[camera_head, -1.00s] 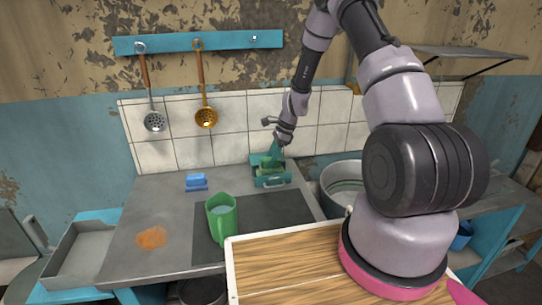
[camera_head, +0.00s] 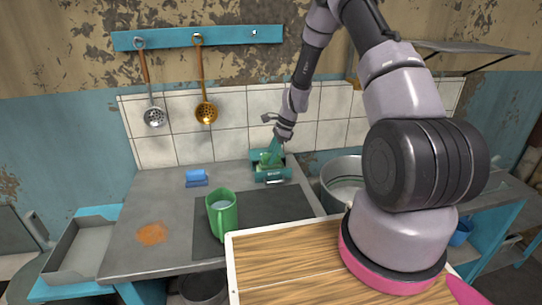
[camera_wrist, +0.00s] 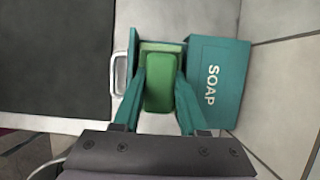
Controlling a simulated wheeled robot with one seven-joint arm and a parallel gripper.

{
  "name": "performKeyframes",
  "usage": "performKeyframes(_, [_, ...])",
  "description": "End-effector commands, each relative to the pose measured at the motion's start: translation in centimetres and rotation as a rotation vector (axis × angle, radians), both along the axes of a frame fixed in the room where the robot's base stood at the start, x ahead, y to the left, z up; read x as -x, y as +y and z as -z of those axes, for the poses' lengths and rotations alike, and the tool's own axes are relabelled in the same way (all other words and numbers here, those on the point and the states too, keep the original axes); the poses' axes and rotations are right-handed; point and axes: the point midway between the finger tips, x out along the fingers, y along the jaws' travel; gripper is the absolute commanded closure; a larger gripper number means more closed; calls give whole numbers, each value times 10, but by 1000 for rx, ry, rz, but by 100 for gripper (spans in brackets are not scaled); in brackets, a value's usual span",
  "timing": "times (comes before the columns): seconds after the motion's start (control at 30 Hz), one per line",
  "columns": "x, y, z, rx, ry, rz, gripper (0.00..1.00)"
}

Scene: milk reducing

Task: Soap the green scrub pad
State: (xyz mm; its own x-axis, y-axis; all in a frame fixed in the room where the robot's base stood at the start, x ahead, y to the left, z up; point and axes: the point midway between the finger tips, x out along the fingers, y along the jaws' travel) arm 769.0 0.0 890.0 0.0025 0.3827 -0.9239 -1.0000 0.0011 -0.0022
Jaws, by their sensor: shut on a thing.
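The green scrub pad (camera_wrist: 160,82) is between the teal fingers of my gripper (camera_wrist: 160,76) in the wrist view. The pad is over or inside the open teal soap box (camera_wrist: 132,42); I cannot tell whether it touches the bottom. The lid (camera_wrist: 222,80) marked SOAP is to the right of the pad. In the head view, my gripper (camera_head: 271,154) points down into the soap box (camera_head: 270,176) at the back of the counter, and its fingers partly hide the pad.
A green mug (camera_head: 222,214) stands on a dark mat in front of the box. A blue pad-like item (camera_head: 196,178) lies to the left. An orange stain (camera_head: 152,234) marks the counter. A metal pot (camera_head: 343,180) is to the right. Two ladles hang on the wall.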

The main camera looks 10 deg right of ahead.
Motion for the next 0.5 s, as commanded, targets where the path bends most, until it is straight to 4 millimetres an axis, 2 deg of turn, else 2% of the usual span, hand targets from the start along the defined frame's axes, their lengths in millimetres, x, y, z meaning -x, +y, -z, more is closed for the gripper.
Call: performKeyframes(0.5, [0,0,6,-1,0,0,100])
